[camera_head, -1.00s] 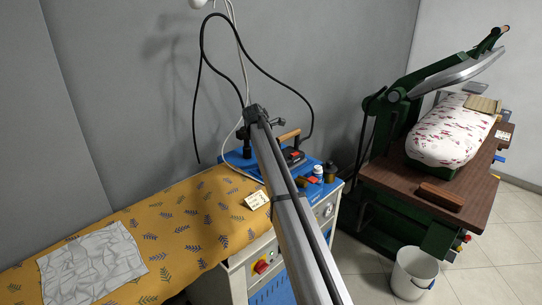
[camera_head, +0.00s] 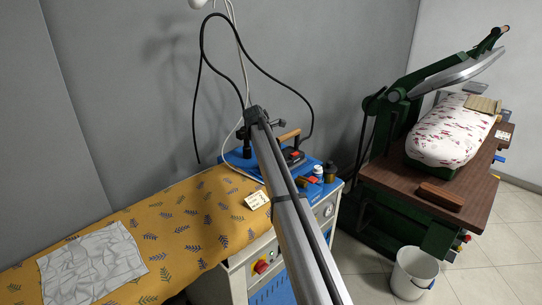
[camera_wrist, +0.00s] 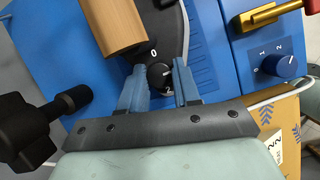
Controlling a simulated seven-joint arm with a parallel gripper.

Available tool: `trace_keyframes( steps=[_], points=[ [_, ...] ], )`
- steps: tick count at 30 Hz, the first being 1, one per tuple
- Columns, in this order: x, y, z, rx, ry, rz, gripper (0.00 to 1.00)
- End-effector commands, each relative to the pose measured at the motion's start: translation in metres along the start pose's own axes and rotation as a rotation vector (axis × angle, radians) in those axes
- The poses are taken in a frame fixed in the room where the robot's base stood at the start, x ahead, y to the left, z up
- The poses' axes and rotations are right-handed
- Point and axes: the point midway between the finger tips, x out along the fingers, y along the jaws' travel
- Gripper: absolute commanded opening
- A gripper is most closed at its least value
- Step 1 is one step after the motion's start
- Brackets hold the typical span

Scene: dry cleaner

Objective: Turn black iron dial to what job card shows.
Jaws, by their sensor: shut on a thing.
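The black iron dial (camera_wrist: 159,76) sits on the dark body of the iron, with a white 0 above it and a 2 below it in the wrist view. A small pale mark shows on its right side; any figure there is hidden. My gripper (camera_wrist: 159,87) is shut on the dial, one blue finger on each side. The iron's wooden handle (camera_wrist: 111,27) is beside it, and also shows in the head view (camera_head: 288,135). My arm hides the gripper in the head view.
A blue dial (camera_wrist: 286,66) marked 0, 1, 2 is on the blue unit at right. A black knobbed part (camera_wrist: 40,125) is left of my gripper. A grey cloth (camera_head: 92,262) lies on the yellow cover (camera_head: 190,225).

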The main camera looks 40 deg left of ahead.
Motion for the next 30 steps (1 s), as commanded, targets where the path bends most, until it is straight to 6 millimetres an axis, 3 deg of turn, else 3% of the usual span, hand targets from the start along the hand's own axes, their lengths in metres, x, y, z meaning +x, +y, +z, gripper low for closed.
trace_keyframes(
  steps=[5, 18, 30],
  points=[
    [-0.0003, 0.0020, 0.0002, 0.035, -0.001, -0.014, 0.01],
    [-0.0004, 0.0044, 0.0005, 0.336, -0.016, -0.137, 0.01],
    [-0.0007, 0.0038, 0.0005, 0.362, -0.019, -0.145, 0.01]
  ],
)
